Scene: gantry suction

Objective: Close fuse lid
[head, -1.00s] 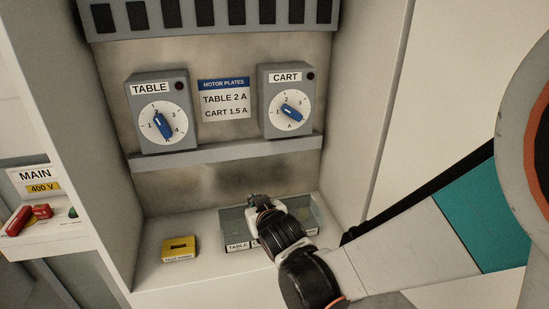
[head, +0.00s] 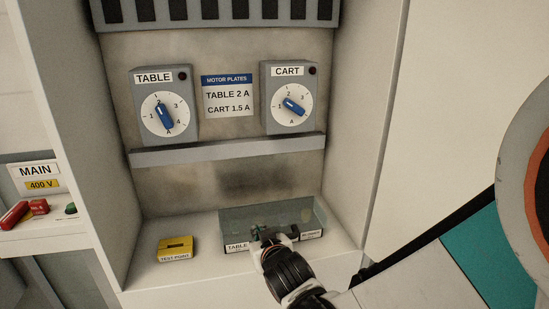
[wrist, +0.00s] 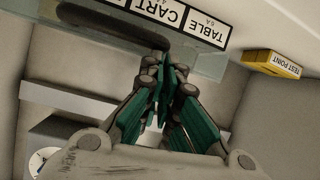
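The fuse box sits on the cabinet's bottom shelf, with a TABLE label (head: 237,246) at its front. The fuse lid (head: 240,216) is a clear greenish panel rising above the box; its exact angle is hard to tell. My gripper (head: 268,236) is at the box's front edge, hiding the middle of the front and part of the inside. In the wrist view, the fingertips (wrist: 173,76) are together with nothing visible between them. The CART and TABLE labels and the lid's greenish edge (wrist: 80,43) lie beyond them. Whether the fingers touch the lid cannot be told.
A yellow TEST POINT block (head: 176,247) stands left of the fuse box. Above are a grey ledge (head: 228,149), the TABLE dial box (head: 163,107) and the CART dial box (head: 289,98). The cabinet's side wall (head: 352,130) is close on the right.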

